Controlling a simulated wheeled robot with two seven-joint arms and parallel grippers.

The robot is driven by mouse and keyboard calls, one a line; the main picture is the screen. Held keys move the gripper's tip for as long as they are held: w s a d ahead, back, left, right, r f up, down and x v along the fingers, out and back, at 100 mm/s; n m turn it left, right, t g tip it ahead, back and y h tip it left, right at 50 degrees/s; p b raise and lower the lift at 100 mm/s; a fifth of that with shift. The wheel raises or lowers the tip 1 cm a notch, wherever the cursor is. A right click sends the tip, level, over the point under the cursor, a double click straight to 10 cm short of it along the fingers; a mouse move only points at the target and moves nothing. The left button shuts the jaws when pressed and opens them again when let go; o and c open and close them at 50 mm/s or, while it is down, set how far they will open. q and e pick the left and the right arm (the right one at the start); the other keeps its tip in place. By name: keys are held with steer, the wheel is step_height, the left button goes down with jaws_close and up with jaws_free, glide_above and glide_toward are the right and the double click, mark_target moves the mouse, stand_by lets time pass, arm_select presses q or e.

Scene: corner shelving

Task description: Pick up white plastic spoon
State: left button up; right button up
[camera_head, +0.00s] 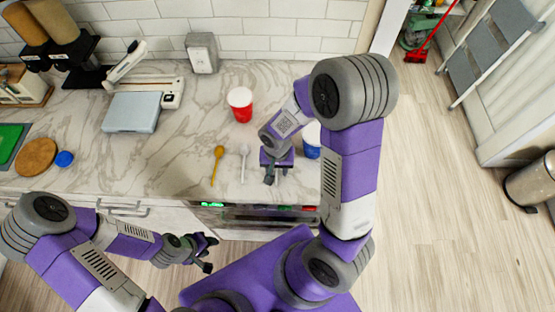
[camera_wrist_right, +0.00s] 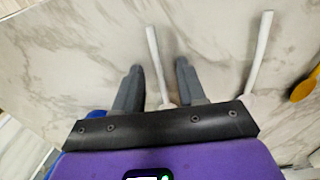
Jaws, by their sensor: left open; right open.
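A white spoon (camera_head: 243,163) lies on the marble counter, with its handle towards the front edge. My right gripper (camera_head: 276,176) is open, pointing down over the counter to the right of that spoon. In the right wrist view, a white handle (camera_wrist_right: 153,45) shows between the open fingers (camera_wrist_right: 159,68); the gripper hides its head, so I cannot tell its kind. A second white utensil (camera_wrist_right: 260,50) lies to the right in that view. In the head view the first is hidden under my gripper. My left gripper (camera_head: 205,252) is open and empty in front of the counter.
A yellow spoon (camera_head: 215,165) lies left of the white spoon. A red cup (camera_head: 241,112) stands behind, and a blue cup (camera_head: 312,146) stands partly hidden by my right arm. A scale (camera_head: 133,112), cork trivet (camera_head: 36,157) and blue lid (camera_head: 64,159) are at left.

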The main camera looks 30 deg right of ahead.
jaws_close()
stand_by(0.4)
